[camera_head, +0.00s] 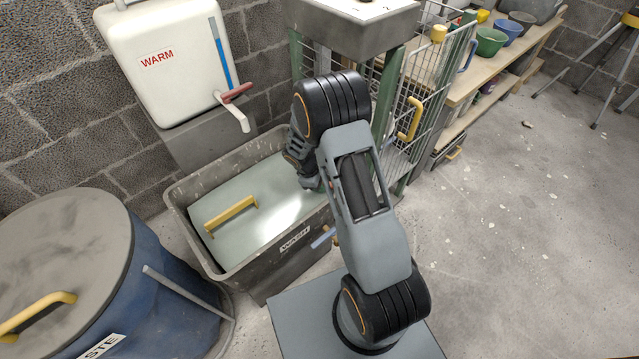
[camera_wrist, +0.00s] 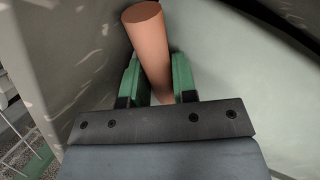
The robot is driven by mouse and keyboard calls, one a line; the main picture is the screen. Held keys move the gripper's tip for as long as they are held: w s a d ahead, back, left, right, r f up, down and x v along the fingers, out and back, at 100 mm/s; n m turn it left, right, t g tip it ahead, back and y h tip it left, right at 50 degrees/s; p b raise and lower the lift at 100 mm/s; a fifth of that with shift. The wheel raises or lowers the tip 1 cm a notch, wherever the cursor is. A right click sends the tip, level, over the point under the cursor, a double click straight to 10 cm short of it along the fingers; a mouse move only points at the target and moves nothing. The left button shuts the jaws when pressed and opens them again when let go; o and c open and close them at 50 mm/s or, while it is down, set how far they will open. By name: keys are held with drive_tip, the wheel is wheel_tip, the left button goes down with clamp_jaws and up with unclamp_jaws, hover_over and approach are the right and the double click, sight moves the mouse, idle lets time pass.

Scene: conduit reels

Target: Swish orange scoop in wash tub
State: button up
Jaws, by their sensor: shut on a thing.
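The wash tub (camera_head: 183,222) is a grey bin labelled WASH, below the warm-water tank. A pale panel (camera_head: 235,235) with a yellow handle (camera_head: 230,214) lies within its rim. The scoop is hidden behind my arm in the head view.
A white WARM tank (camera_head: 165,65) with a red-handled tap (camera_head: 235,100) hangs over the tub. A blue waste bin (camera_head: 150,285) stands at left. A wire cage (camera_head: 425,100) and a bench with pots (camera_head: 490,40) stand at right.

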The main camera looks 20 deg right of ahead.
drive_tip(key=shift+p, duration=0.75)
idle(5.2)
wheel_tip(320, 180, up, 18)
drive_tip(key=p, duration=1.4)
drive_tip(key=shift+r, duration=0.2)
